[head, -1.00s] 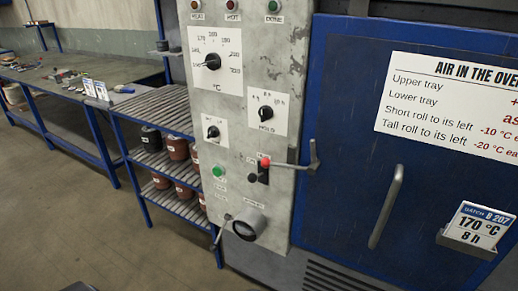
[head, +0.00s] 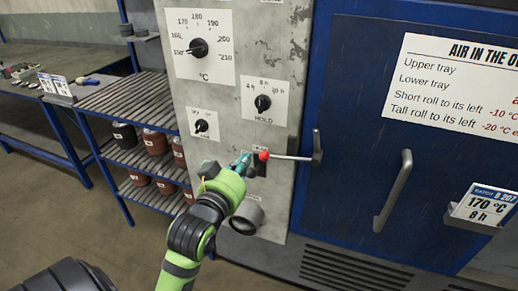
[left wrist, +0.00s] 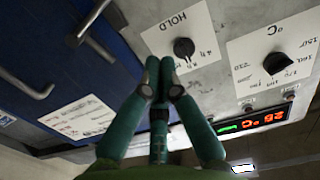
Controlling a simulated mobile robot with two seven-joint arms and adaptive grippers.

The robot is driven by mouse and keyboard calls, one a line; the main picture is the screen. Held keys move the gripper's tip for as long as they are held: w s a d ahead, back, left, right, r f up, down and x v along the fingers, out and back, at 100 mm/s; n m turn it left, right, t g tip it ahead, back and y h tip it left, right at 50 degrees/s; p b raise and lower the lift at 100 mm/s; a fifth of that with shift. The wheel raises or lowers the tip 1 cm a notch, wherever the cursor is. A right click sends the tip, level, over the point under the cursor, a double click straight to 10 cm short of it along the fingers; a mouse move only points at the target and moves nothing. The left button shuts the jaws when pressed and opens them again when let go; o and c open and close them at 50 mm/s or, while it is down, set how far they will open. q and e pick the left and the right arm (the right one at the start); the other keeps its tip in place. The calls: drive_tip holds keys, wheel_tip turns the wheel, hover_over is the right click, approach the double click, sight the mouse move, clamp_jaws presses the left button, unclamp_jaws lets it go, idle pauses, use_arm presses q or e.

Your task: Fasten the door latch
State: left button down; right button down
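The door latch (head: 316,152) is a dark pivot at the left edge of the blue oven door (head: 350,110). Its metal lever (head: 290,157) points left and ends in a red knob (head: 264,155) over the grey control panel. My left gripper (head: 246,158) is just left of the knob, in front of the panel; whether it touches the knob is unclear. In the left wrist view its teal fingers (left wrist: 158,70) converge with tips nearly together and nothing visible between them. Part of the latch also shows there (left wrist: 85,28), with the knob out of frame. My right gripper is out of view.
The door has a fixed vertical handle (head: 393,190) and a batch card (head: 482,205). A slatted shelf (head: 125,95) with pots stands left.

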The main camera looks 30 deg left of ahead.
use_arm(q)
drive_tip(key=w+a+f+p, duration=0.2)
drive_tip(key=w+f+p, duration=0.1)
drive_tip(key=w, duration=0.7)
drive_tip(key=shift+w+a+f+p, duration=0.25)
drive_tip(key=shift+f+p, duration=0.1)
drive_tip(key=shift+f, duration=0.4)
